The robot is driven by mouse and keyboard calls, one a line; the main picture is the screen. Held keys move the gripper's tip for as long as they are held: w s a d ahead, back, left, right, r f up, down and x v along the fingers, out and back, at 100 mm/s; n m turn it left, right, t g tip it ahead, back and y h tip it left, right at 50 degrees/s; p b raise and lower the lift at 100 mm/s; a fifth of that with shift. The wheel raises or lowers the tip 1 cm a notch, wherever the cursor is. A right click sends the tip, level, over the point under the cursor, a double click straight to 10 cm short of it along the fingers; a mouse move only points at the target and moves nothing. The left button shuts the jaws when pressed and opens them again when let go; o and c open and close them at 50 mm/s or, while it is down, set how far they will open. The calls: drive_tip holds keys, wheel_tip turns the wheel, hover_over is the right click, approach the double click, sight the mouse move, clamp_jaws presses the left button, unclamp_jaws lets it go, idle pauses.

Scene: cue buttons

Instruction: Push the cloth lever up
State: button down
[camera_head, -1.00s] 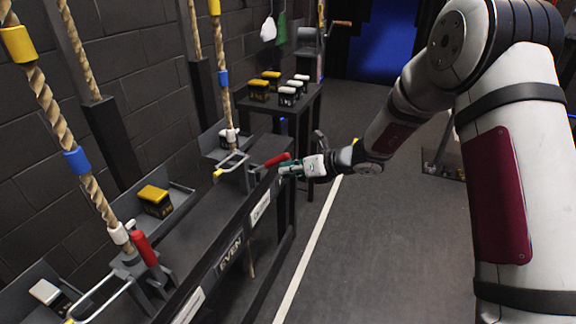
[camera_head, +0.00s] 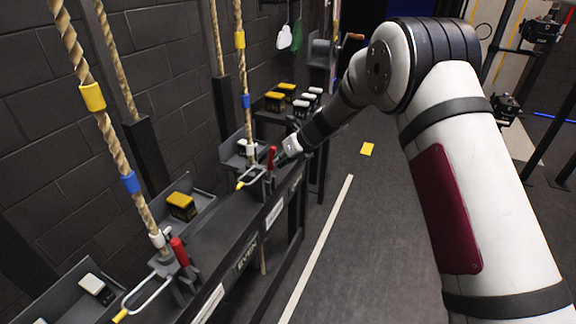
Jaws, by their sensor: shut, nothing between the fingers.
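Two rope levers with red handles stand on the dark rail. The far red handle (camera_head: 271,157) points upright, and my gripper (camera_head: 281,159) is right beside it on its right side, shut and empty. The fingertips are small and dark, so I cannot tell whether they touch the handle. The near red handle (camera_head: 179,251) is also close to upright, tilted a little left. No cloth marking is readable on either lever.
The dark rail (camera_head: 228,240) has a front plate reading "EVEN". Trays behind it hold a yellow-topped block (camera_head: 181,206) and a white-topped block (camera_head: 97,288). Ropes rise from the levers. A table behind holds several blocks.

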drive_tip(key=shift+w+a+r, duration=0.25)
drive_tip(key=shift+a, duration=0.4)
drive_tip(key=shift+w+a+r, duration=0.2)
drive_tip(key=shift+a+r, duration=0.05)
drive_tip(key=shift+a, duration=0.35)
